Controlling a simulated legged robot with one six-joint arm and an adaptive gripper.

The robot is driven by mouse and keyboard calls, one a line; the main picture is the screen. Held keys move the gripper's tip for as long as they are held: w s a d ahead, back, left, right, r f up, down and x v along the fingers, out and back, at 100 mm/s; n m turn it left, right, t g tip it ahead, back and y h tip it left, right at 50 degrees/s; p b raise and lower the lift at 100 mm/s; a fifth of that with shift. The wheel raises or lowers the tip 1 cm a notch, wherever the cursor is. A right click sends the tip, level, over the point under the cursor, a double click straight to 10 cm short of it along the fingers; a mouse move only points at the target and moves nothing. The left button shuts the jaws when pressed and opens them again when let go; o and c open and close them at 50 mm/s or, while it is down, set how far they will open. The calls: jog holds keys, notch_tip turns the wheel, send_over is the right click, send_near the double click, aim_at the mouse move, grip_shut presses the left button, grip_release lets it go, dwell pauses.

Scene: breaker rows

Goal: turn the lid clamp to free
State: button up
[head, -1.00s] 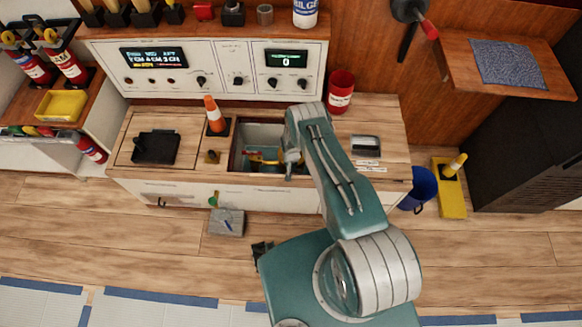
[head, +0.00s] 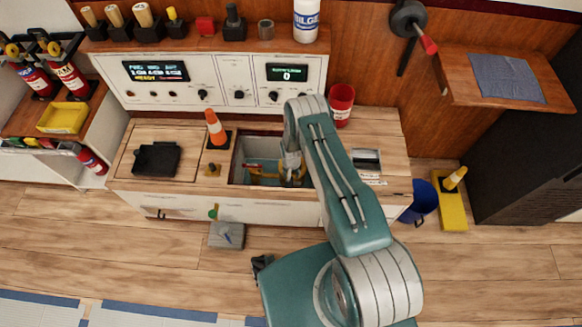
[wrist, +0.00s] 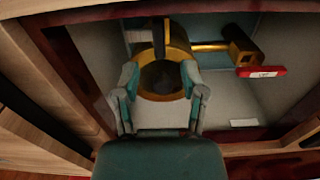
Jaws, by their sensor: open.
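A brass round fitting with a dark centre (wrist: 163,80) sits in the open recess in the counter. A dark upright bar (wrist: 159,38) stands at its far side in the wrist view. I cannot tell for sure which part is the lid clamp. My gripper (wrist: 160,82) is open, with one finger on each side of the brass ring, close to it; contact cannot be told. In the head view my gripper (head: 291,170) reaches down into the recess, and my arm hides its right part.
The recess's dark wooden rim (wrist: 75,80) is close on the left.

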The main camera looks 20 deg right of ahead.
notch_tip(320, 180, up, 6)
jog(key=shift+r, duration=0.25)
dwell(0.5)
jog(key=w+r+t, duration=0.1)
jog(key=w+r, duration=0.1)
jog(key=r, duration=0.8)
jog(key=w+r, duration=0.3)
jog(key=r, duration=0.8)
jog(key=s+r+n+t, duration=0.1)
jog(key=s+r, duration=0.1)
jog(key=r, duration=0.8)
jog(key=s+r+n+t, duration=0.1)
jog(key=s+r, duration=0.2)
jog(key=r, duration=0.7)
jog(key=s+r+t, duration=0.1)
jog(key=s+r, duration=1.1)
jog(key=r, duration=0.3)
jog(key=s+r+n, duration=0.1)
jog(key=s, duration=0.6)
jog(key=s+r+t, duration=0.1)
jog(key=s+r, duration=0.1)
jog(key=s, duration=0.6)
jog(key=shift+s+a+r+n+t, duration=0.2)
jog(key=shift+s+r+n+t, duration=0.1)
jog(key=shift+n, duration=0.1)
